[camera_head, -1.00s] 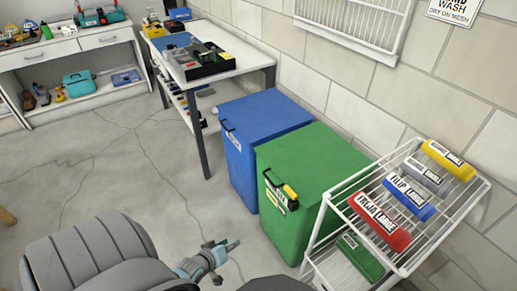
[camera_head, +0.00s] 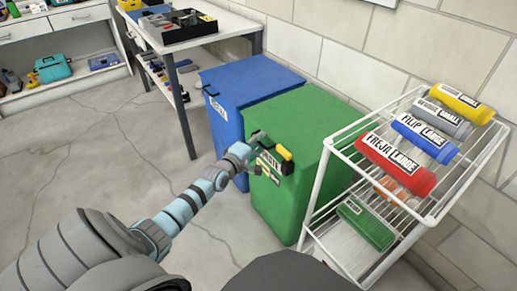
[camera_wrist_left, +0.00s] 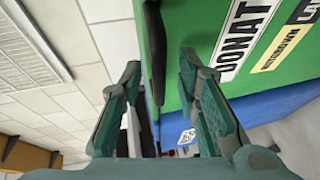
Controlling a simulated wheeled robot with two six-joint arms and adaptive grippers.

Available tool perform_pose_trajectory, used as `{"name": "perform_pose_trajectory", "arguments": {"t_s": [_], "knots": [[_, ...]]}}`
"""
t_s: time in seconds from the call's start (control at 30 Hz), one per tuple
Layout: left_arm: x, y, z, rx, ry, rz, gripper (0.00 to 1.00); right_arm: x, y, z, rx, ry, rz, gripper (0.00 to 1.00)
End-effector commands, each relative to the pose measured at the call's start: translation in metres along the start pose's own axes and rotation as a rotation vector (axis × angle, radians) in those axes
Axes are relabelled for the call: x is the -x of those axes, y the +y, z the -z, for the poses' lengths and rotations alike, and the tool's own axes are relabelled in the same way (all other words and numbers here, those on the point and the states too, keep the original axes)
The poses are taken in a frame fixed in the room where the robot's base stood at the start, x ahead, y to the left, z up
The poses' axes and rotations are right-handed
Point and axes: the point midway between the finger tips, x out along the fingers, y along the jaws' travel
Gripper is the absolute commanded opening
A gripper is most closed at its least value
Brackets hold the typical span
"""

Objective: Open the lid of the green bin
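The green bin (camera_head: 281,208) stands in the middle right, its green lid (camera_head: 305,112) down. A dark handle with a yellow piece (camera_head: 284,153) is on its upper front edge. My left gripper (camera_head: 257,140) is at this front edge, close to the handle. In the left wrist view my left gripper (camera_wrist_left: 160,68) is open, with a dark handle strip (camera_wrist_left: 154,45) between its fingers, not clamped. The bin's labelled green front (camera_wrist_left: 205,25) is beside the right finger. Whether a finger touches the bin, I cannot tell. My right gripper is not in view.
A blue bin (camera_head: 222,122) stands close behind the green one. A white wire rack (camera_head: 322,180) with coloured rolls stands right against its side. A white table (camera_head: 230,20) is at the back along the brick wall. The floor at left (camera_head: 90,150) is clear.

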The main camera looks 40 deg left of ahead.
Motion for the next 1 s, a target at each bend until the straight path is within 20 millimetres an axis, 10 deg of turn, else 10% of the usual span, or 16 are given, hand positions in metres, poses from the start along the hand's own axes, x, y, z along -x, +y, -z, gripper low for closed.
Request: {"name": "perform_pose_trajectory", "arguments": {"t_s": [0.27, 0.5, 1.0], "knots": [[-0.0021, 0.0008, 0.0000, 0.000, 0.000, 0.001, 0.30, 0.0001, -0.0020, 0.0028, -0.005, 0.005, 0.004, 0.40], [-0.0019, 0.0006, 0.0000, 0.000, 0.000, 0.001, 0.00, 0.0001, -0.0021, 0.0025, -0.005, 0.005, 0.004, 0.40], [-0.0015, 0.0085, -0.0009, -0.006, -0.002, 0.010, 0.00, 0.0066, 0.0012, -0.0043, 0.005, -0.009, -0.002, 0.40]]}}
